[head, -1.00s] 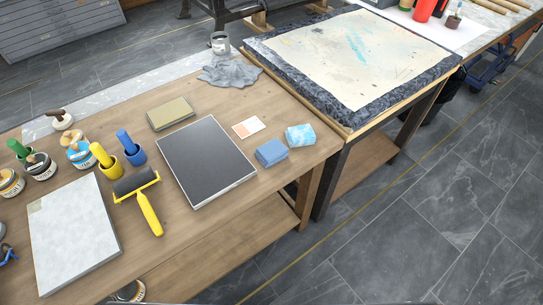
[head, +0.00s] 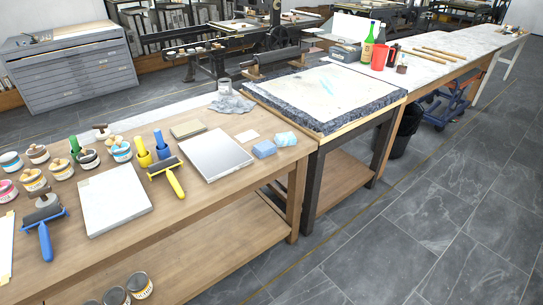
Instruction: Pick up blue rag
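A small folded blue block that looks like the blue rag (head: 264,149) lies near the right end of the wooden table (head: 217,178). A light blue and white crumpled cloth or roll (head: 286,139) lies just right of it, close to the table's right edge. Which of the two is meant by the blue rag is not certain, but the folded one is the plainer blue. Neither of my grippers is in the head view.
A grey slab (head: 214,154), yellow-handled roller (head: 168,174) and pale card (head: 247,135) lie left of the rag. A grey crumpled cloth (head: 232,103) lies behind. The floor (head: 430,220) in front is clear.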

